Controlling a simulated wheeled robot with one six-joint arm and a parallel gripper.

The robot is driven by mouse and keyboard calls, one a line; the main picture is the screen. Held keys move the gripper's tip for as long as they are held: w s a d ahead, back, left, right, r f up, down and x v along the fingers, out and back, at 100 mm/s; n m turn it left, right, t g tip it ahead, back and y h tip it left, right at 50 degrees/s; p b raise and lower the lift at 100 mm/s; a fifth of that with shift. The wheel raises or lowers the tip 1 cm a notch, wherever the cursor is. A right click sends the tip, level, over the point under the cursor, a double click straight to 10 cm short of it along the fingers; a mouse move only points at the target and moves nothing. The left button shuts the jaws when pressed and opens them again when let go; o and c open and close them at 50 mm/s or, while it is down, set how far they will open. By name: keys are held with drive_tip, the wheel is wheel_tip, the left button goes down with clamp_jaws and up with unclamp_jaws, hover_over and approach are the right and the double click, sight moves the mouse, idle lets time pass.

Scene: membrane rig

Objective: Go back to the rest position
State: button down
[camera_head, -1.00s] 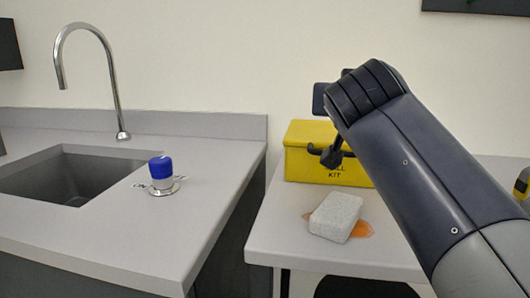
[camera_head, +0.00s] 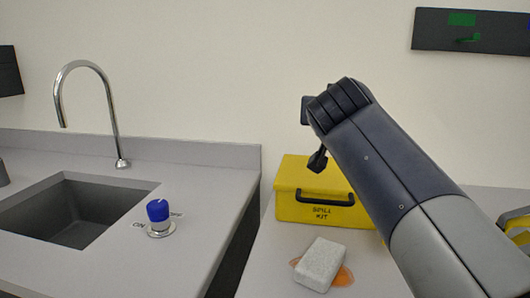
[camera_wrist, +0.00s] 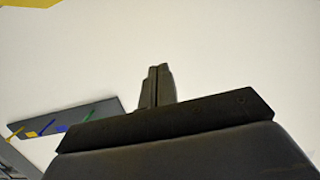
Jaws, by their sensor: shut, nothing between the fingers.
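My gripper (camera_wrist: 158,72) shows in the wrist view with its two fingers pressed together and nothing between them. Pale wall lies behind the fingers there. In the head view my arm reaches up from the lower right, and the small dark gripper end (camera_head: 317,160) shows beyond the wrist, in front of the yellow spill kit box. Much of the gripper is hidden behind my arm in that view.
A yellow spill kit (camera_head: 325,212) and a pale block (camera_head: 321,264) over an orange spill occupy the right bench. A blue-topped knob (camera_head: 158,211), sink (camera_head: 75,211) and tall faucet (camera_head: 113,110) are left. A gap separates the benches. A dark panel (camera_head: 480,31) hangs upper right.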

drive_tip(key=w+p, duration=0.1)
drive_tip(key=p, duration=0.1)
drive_tip(key=r+g+p, duration=0.1)
drive_tip(key=p, duration=0.1)
drive_tip(key=w+r+p, duration=0.1)
drive_tip(key=shift+w+d+r+g+p, duration=0.25)
drive_tip(key=shift+w+g+p, duration=0.05)
drive_tip(key=shift+p, duration=0.1)
drive_tip(key=shift+f, duration=0.15)
